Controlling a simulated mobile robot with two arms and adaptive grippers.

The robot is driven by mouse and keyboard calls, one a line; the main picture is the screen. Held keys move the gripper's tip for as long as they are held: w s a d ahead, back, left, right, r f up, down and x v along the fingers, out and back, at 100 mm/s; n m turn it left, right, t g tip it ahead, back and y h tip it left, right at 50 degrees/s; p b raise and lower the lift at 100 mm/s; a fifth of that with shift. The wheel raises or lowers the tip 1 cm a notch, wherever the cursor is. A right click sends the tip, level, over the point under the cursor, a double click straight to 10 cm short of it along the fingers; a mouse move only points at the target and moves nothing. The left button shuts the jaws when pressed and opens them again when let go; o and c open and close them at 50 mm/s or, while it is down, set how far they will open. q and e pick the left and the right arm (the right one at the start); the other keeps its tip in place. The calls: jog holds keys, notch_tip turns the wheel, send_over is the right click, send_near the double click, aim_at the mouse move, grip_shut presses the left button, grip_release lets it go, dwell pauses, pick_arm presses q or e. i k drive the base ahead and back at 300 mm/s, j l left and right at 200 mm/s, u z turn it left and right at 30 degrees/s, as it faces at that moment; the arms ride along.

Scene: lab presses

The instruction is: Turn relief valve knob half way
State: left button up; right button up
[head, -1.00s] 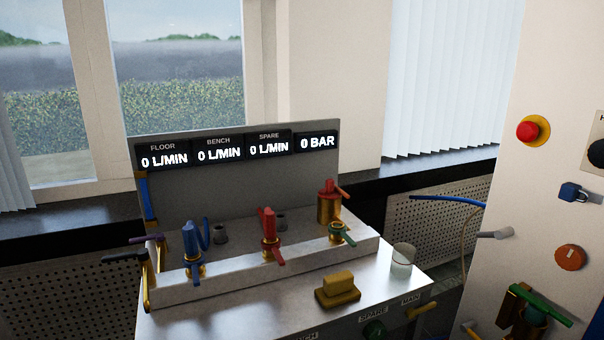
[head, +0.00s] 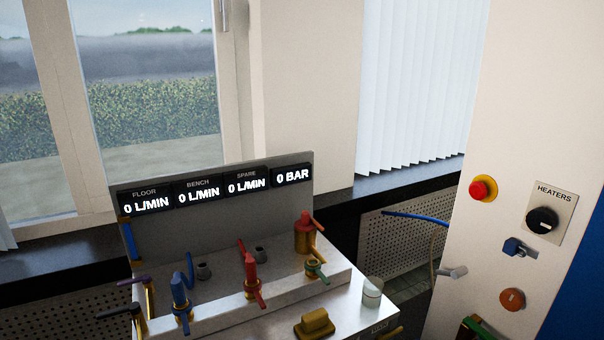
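No label in view reads relief valve, so I cannot tell for sure which knob it is. A brass valve with a red cap and small red lever (head: 304,235) stands at the back right of the metal bench. A round orange-red knob (head: 512,299) sits on the cream panel at the right. Neither gripper shows in the head view, and nothing touches these parts.
The bench has a blue valve (head: 181,297), a red valve (head: 250,270), a green valve (head: 315,268), a yellow block (head: 314,323) and a glass (head: 372,290). The display (head: 292,176) reads 0 BAR. The panel carries a red button (head: 482,188), heaters knob (head: 542,220) and blue padlock (head: 516,247).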

aim_at(511, 299)
jog(key=z, duration=1.4)
